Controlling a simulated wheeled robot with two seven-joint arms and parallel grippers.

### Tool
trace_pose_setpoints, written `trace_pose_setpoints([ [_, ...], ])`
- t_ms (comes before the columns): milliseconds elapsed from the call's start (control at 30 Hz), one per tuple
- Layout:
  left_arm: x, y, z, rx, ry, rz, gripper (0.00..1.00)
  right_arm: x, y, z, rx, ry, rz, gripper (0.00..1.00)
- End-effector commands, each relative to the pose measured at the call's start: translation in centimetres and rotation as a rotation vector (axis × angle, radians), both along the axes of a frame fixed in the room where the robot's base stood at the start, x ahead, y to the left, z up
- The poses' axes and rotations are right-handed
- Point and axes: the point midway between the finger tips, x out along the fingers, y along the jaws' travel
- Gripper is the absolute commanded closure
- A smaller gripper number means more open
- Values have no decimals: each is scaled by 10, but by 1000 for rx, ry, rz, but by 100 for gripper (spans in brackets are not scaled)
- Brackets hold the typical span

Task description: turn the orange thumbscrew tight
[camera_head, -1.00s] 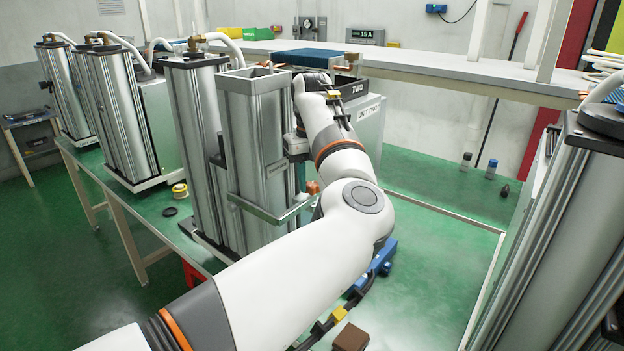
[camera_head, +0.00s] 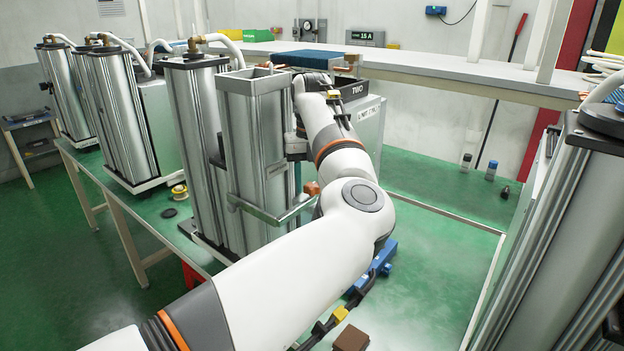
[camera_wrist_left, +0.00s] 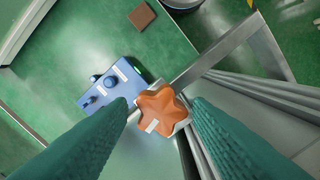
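The orange thumbscrew (camera_wrist_left: 162,110) is a lobed knob with a small pale mark, near the middle of the left wrist view. In the head view it shows as a small orange knob (camera_head: 312,188) at the end of the metal clamp bar (camera_head: 268,212) around the front square column (camera_head: 257,150). My left gripper (camera_wrist_left: 163,104) is open, with one teal finger on each side of the thumbscrew and a small gap visible beside it. In the head view my own arm largely hides this gripper. My right gripper is not in view.
A blue device with knobs (camera_wrist_left: 108,88) lies on the green surface beyond the thumbscrew, near a brown block (camera_wrist_left: 142,16). More metal columns (camera_head: 115,115) stand at the left. A large column (camera_head: 560,220) stands at the right. The green floor at the middle right is mostly clear.

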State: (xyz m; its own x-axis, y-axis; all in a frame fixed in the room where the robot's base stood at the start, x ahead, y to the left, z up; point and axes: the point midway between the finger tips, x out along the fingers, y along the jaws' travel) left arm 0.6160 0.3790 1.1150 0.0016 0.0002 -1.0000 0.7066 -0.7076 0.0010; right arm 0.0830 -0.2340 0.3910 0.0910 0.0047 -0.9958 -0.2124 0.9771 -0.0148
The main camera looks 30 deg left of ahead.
Motion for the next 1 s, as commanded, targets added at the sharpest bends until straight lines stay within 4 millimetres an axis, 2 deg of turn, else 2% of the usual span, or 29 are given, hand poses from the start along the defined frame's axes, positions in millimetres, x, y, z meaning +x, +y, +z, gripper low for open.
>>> trace_pose_setpoints([
  [333, 0, 0, 1, 0, 1, 1, 45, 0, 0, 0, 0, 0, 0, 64],
  [467, 0, 0, 11, 0, 0, 0, 45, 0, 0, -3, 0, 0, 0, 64],
  [800, 0, 0, 82, 0, -3, -1, 45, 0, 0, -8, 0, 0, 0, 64],
  [1000, 0, 0, 112, -1, -1, 0, 45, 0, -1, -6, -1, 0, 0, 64],
])
